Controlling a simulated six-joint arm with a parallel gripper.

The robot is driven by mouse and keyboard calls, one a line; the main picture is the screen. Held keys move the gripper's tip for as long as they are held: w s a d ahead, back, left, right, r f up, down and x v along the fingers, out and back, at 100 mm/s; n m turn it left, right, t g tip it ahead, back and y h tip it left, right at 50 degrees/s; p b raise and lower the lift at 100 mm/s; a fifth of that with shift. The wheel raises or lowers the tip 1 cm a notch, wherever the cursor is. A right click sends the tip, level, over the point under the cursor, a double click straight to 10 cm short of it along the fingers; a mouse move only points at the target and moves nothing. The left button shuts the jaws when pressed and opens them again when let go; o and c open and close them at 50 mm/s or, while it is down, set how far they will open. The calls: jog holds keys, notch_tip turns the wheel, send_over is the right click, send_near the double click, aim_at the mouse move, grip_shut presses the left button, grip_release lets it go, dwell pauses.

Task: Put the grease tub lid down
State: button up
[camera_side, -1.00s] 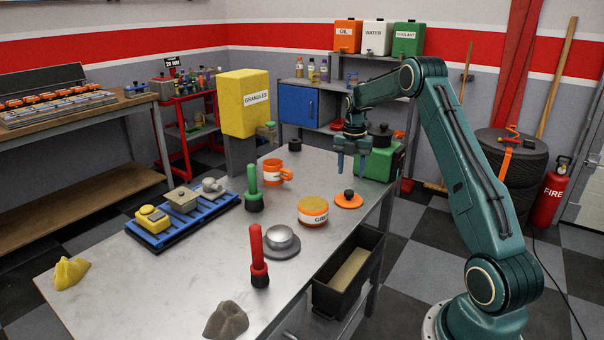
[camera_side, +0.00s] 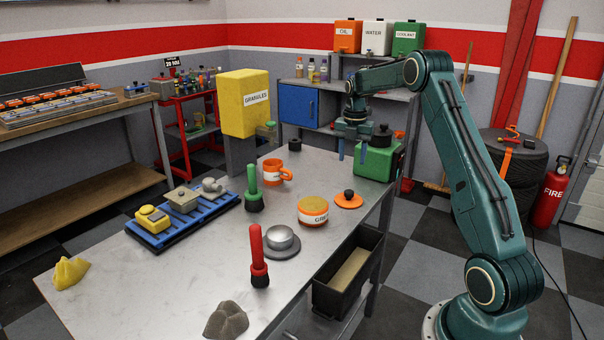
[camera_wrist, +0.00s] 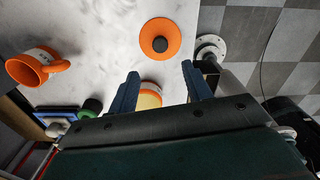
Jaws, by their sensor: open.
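The grease tub lid (camera_side: 348,200) is an orange disc with a black knob. It lies flat on the metal bench near its right edge, and it also shows in the wrist view (camera_wrist: 160,39). The grease tub (camera_side: 313,211), orange with a yellow top, stands just left of the lid. In the wrist view the tub (camera_wrist: 149,95) is partly hidden behind my gripper. My gripper (camera_side: 352,154) is open and empty, above the bench's far end, apart from the lid. Its two blue fingers (camera_wrist: 158,84) show spread in the wrist view.
A green container (camera_side: 377,161) with a black knob stands close beside my gripper. An orange mug (camera_side: 277,172), a green-handled tool (camera_side: 253,190) and a blue rack (camera_side: 190,217) stand to the left. A black open bin (camera_side: 350,272) hangs at the bench's right side.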

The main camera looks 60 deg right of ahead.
jog(key=shift+a+r, duration=0.1)
jog(key=s+a+r+m+t+h, duration=0.1)
jog(key=s+a+r+m, duration=0.2)
jog(key=a+r+m, duration=0.55)
jog(key=s+a+r+m+t, duration=0.1)
jog(key=s+a+r, duration=0.35)
jog(key=a, duration=0.95)
jog(key=s+a+m+t+y, duration=0.1)
jog(key=s+a+m+t, duration=0.2)
jog(key=s+a+m, duration=0.7)
jog(key=s+a, duration=0.4)
jog(key=s, duration=0.3)
jog(key=shift+s+a+f+m+t, duration=0.25)
jog(key=shift+s+f+m+t, duration=0.05)
jog(key=shift+s+f+m, duration=0.1)
